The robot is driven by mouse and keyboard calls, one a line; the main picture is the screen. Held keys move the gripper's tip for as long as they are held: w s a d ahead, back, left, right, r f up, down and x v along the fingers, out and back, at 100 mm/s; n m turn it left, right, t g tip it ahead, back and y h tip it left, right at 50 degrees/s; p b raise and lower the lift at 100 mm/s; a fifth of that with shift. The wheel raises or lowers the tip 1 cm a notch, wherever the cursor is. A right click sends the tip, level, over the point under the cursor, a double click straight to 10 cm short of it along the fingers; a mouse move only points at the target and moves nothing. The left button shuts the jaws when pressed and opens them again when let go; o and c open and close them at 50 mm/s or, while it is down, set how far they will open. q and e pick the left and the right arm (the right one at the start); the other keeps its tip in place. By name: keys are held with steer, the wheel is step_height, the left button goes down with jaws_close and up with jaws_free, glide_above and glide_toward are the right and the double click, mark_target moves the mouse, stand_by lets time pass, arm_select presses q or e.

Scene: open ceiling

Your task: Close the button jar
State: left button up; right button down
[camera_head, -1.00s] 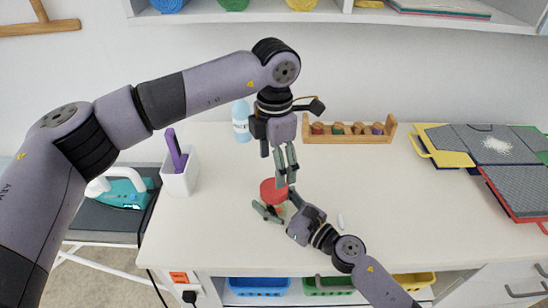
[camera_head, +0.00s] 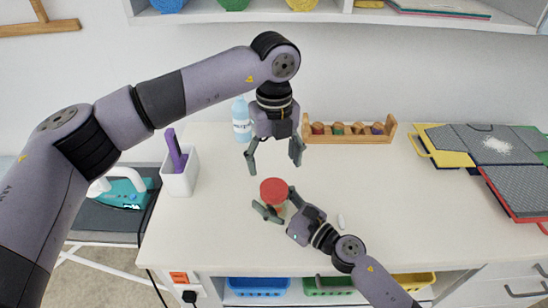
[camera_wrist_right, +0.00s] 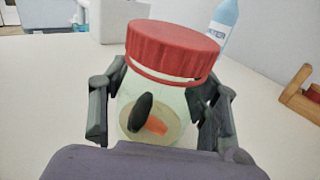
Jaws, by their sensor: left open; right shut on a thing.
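The button jar (camera_wrist_right: 155,108) is a clear jar with a dark and an orange piece inside. Its red lid (camera_head: 273,190) sits on top; in the right wrist view the lid (camera_wrist_right: 172,46) looks slightly tilted, and I cannot tell whether it is screwed tight. My right gripper (camera_head: 277,207) is shut on the jar, with a finger on each side of its body below the lid. My left gripper (camera_head: 275,164) is open and empty, above the lid and apart from it, fingers pointing down.
A white cup (camera_head: 180,176) with a purple tool stands at left. A water bottle (camera_head: 241,122) and a wooden rack (camera_head: 348,136) stand behind. Trays (camera_head: 505,190) lie at right. A small white piece (camera_head: 341,221) lies right of the jar.

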mark_target(274, 187)
arm_select(q)
steer(key=shift+f, duration=4.05)
steer(key=shift+c, duration=0.2)
